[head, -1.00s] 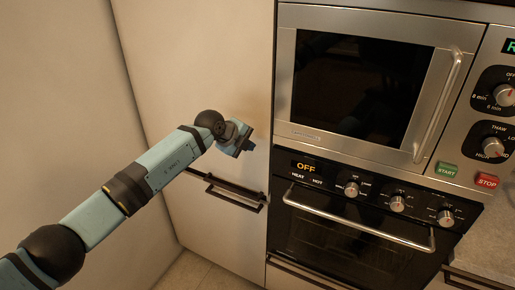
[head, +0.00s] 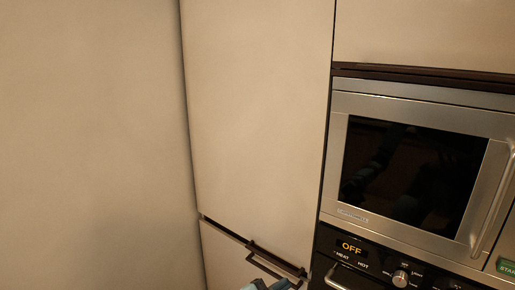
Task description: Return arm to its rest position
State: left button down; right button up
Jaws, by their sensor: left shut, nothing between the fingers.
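A small light-blue and dark piece of my left gripper (head: 270,285) shows at the bottom edge, in front of the lower cabinet front. The rest of the left arm is below the picture. The gripper is shut and empty. My right gripper is not in view.
A tall pale cabinet door (head: 258,110) stands behind, with a dark handle (head: 272,262) on the front below it. A microwave (head: 425,90) and an oven (head: 375,272) reading OFF are at the right. A plain wall (head: 90,140) fills the left.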

pick_arm(q)
jog(key=s+a+f+n+t+y, duration=0.2)
jog(key=s+a+f+n+y, duration=0.3)
jog(key=a+n, duration=0.15)
jog(key=s+a+f+n+t+y, duration=0.35)
jog(key=s+a+f+n, duration=0.2)
jog(key=a, duration=0.25)
jog(key=s+a+f+n+g+y, duration=0.2)
jog(key=s+a+f, duration=0.2)
jog(key=s, duration=0.4)
jog(key=s+a+f+n+g+y+p, duration=0.1)
jog(key=s+a+f+n+g+y, duration=0.1)
jog(key=s+a, duration=0.5)
notch_tip(320, 180, down, 2)
jog(key=shift+s+a+f+n+g+y, duration=0.15)
jog(key=shift+s+n+g+y, duration=0.25)
jog(key=shift+s+g, duration=0.55)
